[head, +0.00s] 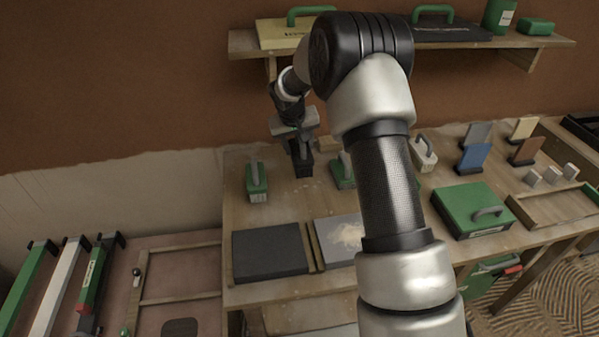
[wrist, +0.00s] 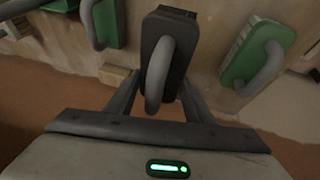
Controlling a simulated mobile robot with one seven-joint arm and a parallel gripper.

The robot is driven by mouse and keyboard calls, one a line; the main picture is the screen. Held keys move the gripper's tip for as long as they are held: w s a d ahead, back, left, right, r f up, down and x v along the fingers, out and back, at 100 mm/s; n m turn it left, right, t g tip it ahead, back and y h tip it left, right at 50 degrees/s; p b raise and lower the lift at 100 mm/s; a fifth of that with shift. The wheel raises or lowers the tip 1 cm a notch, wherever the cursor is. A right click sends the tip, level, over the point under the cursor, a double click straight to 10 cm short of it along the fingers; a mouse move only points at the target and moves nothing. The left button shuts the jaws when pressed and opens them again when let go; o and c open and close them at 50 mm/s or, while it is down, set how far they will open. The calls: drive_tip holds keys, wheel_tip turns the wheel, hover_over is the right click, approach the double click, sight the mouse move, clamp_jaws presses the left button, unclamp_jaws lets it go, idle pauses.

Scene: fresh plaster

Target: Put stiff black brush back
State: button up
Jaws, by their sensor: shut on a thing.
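The stiff black brush (head: 302,166) is a dark block with a grey loop handle, between two green brushes at the back of the workbench. My gripper (head: 298,140) reaches down to it from above and is shut on it. In the wrist view the black brush (wrist: 178,42) is between the fingers, its grey handle nearest the camera. I cannot tell whether its underside touches the bench.
A green brush (head: 256,183) stands to the left and another green brush (head: 343,171) close to the right. Dark board (head: 269,251) and a plaster-smeared board (head: 341,236) lie in front. A shelf (head: 243,43) hangs above the workbench (head: 236,211). A green box (head: 471,209) sits right.

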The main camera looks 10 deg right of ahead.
wheel_tip(320, 180, down, 7)
drive_tip(key=shift+f, duration=0.2)
idle(0.3)
drive_tip(key=shift+f+b, duration=0.15)
drive_tip(key=shift+b, duration=0.2)
drive_tip(key=o, duration=1.2)
drive_tip(key=shift+c, duration=0.2)
